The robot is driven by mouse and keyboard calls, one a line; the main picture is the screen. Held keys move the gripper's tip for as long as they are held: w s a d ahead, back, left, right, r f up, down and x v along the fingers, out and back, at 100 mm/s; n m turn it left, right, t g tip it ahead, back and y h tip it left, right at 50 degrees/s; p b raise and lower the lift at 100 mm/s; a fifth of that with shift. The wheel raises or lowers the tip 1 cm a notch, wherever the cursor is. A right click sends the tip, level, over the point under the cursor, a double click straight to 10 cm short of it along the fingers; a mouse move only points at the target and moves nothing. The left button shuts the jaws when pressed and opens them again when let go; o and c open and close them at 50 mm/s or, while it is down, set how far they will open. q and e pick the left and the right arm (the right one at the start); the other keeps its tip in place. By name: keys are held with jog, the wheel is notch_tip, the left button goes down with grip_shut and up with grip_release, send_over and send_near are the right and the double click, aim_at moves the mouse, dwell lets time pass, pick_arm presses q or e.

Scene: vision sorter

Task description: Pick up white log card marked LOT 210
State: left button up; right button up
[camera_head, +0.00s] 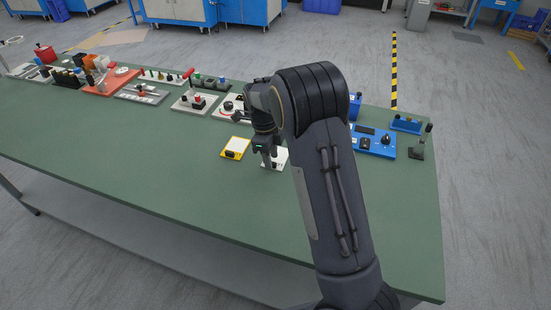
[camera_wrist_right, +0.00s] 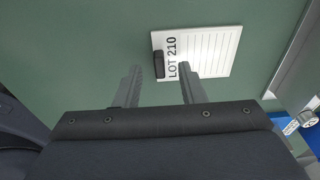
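The white log card (camera_wrist_right: 212,50) marked LOT 210 lies on the green table, with ruled lines and a black grip block (camera_wrist_right: 159,64) at its left edge in the right wrist view. In the head view the card (camera_head: 283,155) is partly hidden by my right gripper (camera_head: 268,163). In the wrist view my right gripper (camera_wrist_right: 159,74) is open, its two fingers apart with nothing between them. The black block lies just past the fingertips, in line with the gap. I cannot tell how high the fingertips are above the card. My left gripper is not in view.
A yellow-edged card (camera_head: 235,148) lies just left of the white card. A blue control box (camera_head: 373,141) and a dark lever stand (camera_head: 420,145) are to the right. Several fixtures line the table's back edge. The front of the green table (camera_head: 180,165) is clear.

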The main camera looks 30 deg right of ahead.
jog(key=shift+f, duration=0.7)
grip_shut()
jog(key=shift+r, duration=0.15)
